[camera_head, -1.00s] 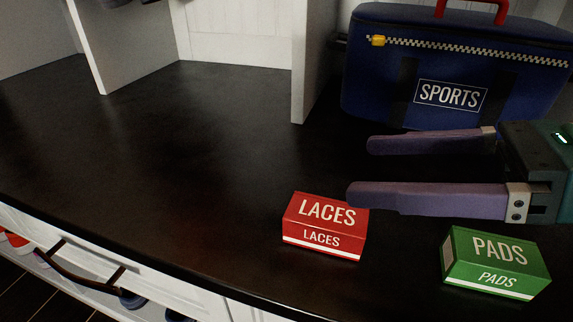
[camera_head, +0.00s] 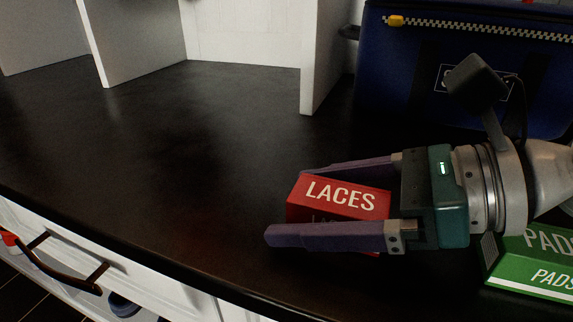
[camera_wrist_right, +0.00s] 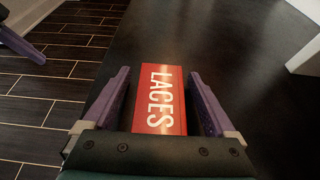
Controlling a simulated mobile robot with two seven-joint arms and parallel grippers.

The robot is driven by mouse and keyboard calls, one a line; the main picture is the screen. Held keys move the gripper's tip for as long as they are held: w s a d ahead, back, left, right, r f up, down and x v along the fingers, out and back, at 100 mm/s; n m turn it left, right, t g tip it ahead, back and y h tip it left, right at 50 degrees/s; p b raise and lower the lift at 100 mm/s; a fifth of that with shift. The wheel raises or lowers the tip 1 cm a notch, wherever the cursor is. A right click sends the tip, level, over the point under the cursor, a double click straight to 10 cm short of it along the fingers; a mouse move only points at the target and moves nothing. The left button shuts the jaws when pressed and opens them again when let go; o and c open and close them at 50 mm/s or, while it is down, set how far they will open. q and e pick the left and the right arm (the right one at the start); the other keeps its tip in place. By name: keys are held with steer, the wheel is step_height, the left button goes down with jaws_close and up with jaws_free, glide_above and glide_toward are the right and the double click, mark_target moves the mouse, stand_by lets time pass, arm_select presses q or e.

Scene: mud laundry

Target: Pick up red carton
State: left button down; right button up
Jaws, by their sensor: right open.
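The red carton (camera_head: 340,196), marked LACES, sits on the dark countertop near its front edge. My right gripper (camera_head: 287,204) is open around it, with one purple finger on the far side and one on the near side. The near finger hides the carton's lower front. In the right wrist view the carton (camera_wrist_right: 160,98) lies between the two fingers (camera_wrist_right: 158,75), with a small gap visible on each side. My left gripper is not in the head view.
A green PADS carton (camera_head: 535,262) stands at the right, close to my right arm. A blue sports bag (camera_head: 400,75) is behind the gripper. White upright dividers (camera_head: 322,55) stand at the back. The countertop (camera_head: 150,150) to the left is clear.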

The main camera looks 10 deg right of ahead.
steer(key=shift+w+a+f, duration=0.1)
steer(key=shift+w+a, duration=0.05)
steer(key=shift+a, duration=0.15)
steer(key=shift+d, duration=0.15)
steer(key=shift+c, duration=1.1)
steer(key=c, duration=1.2)
